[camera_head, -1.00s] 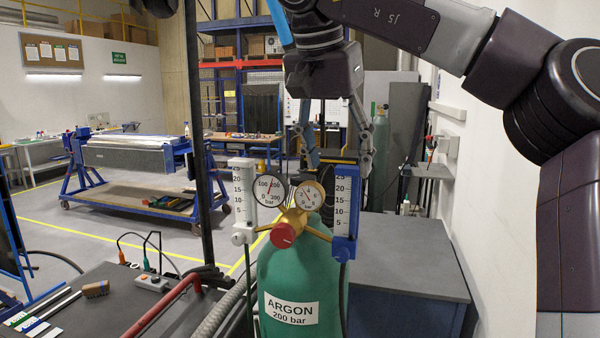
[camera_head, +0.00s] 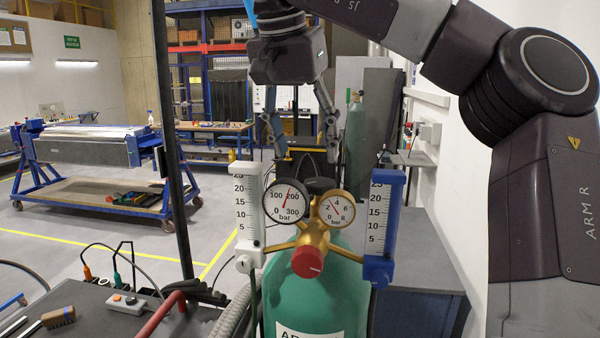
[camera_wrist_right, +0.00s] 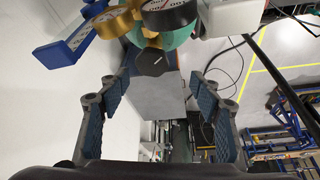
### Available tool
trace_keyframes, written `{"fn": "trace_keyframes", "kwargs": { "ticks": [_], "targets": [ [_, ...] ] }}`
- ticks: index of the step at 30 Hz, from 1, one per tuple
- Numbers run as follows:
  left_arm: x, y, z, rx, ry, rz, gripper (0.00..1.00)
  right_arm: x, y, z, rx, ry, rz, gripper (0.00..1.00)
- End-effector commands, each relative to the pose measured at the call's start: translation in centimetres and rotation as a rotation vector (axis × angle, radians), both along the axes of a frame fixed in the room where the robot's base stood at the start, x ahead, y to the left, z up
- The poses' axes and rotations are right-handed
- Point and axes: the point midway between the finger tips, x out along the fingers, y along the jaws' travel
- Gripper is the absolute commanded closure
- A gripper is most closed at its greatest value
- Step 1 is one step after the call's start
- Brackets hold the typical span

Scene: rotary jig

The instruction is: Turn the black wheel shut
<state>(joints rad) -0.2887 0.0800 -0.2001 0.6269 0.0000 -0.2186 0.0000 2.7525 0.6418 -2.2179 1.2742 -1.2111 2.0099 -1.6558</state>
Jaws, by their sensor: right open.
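The black wheel (camera_head: 320,186) shows as a dark knob behind the two gauges on the green argon cylinder (camera_head: 310,292), partly hidden by them. In the right wrist view the black wheel (camera_wrist_right: 152,62) has a small white mark and lies beyond the fingertips, roughly between their lines. My right gripper (camera_head: 305,150) is open and empty, fingers pointing down, above and apart from the wheel. It also shows open in the right wrist view (camera_wrist_right: 155,85). My left gripper is in neither view.
A brass regulator (camera_head: 315,236) carries a red knob (camera_head: 307,262) and two dial gauges. A white flowmeter (camera_head: 249,215) and a blue flowmeter (camera_head: 380,225) stand at its sides. A grey cabinet (camera_head: 425,255) is behind right. A dark post (camera_head: 175,150) rises at left.

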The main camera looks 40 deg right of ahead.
Motion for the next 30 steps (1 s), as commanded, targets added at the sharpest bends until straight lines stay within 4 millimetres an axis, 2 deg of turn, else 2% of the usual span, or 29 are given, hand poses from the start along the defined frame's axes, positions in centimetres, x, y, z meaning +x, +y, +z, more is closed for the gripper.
{"fn": "trace_keyframes", "kwargs": {
  "ticks": [9, 13, 17, 24, 26, 30],
  "targets": [
    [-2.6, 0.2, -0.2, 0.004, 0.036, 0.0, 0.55, 0.6, -1.8, -4.6, 0.003, 0.001, 0.002, 0.42],
    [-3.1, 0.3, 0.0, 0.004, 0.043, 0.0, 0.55, 0.9, -2.3, -5.9, 0.003, 0.002, 0.001, 0.42],
    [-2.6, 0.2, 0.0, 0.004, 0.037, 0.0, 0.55, 1.0, -2.5, -6.5, 0.001, -0.002, 0.001, 0.42],
    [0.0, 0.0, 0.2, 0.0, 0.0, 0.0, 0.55, 1.0, -2.5, -6.5, 0.0, -0.002, 0.0, 0.42],
    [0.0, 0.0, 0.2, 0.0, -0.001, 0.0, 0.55, 1.0, -2.5, -6.5, 0.0, -0.002, 0.0, 0.46],
    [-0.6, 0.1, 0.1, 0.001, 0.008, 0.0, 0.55, 1.0, -2.5, -6.5, 0.0, -0.002, 0.0, 0.61]
  ]
}}
